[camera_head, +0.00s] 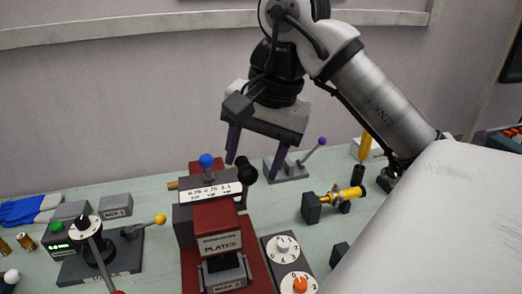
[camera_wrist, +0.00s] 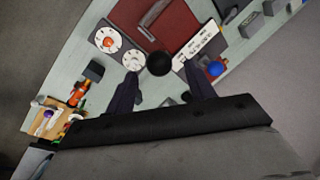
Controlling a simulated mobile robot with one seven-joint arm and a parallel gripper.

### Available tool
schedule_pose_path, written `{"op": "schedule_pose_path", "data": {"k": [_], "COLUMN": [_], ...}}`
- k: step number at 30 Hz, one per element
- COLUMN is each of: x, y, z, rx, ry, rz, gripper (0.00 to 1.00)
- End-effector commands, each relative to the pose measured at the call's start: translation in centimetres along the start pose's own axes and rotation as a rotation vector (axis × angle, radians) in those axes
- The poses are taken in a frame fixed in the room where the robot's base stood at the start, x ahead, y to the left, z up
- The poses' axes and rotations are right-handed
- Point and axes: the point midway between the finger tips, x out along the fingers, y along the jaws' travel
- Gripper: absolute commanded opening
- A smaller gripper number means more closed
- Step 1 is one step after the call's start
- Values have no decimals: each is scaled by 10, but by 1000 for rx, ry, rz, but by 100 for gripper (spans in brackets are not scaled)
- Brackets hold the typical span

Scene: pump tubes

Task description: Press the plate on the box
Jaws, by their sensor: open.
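A dark grey and red box (camera_head: 197,222) stands at the table's middle in the head view. Its front bears a pale plate (camera_head: 220,243) reading "PLATED". A white scale strip (camera_head: 208,193) and a blue ball knob (camera_head: 207,160) are on its upper part. A black round knob (camera_head: 246,172) sticks out at its right rear. My gripper (camera_head: 252,169) is open and empty, with fingers pointing down above that knob. In the wrist view, the black knob (camera_wrist: 160,64) appears between the fingertips of my gripper (camera_wrist: 160,71); contact cannot be told.
A dial panel (camera_head: 285,262) with white and orange knobs lies right of the box. A yellow cylinder device (camera_head: 338,197) and a purple-knobbed lever (camera_head: 305,160) stand right and behind. A yellow-knobbed lever device (camera_head: 100,262) stands left. Blue gloves (camera_head: 30,209) lie far left.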

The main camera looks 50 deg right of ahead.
Motion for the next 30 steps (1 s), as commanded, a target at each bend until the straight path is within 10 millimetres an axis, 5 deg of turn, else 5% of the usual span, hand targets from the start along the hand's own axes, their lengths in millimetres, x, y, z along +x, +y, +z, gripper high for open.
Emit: {"op": "schedule_pose_path", "data": {"k": [1, 7, 19, 30], "x": [18, 48, 55, 55], "y": [2, 1, 0, 0], "z": [0, 0, 0, 0], "rx": [0, 1, 1, 1], "ry": [0, 0, 0, 0], "rz": [2, 1, -1, -1], "gripper": [54, 54, 54, 8]}}
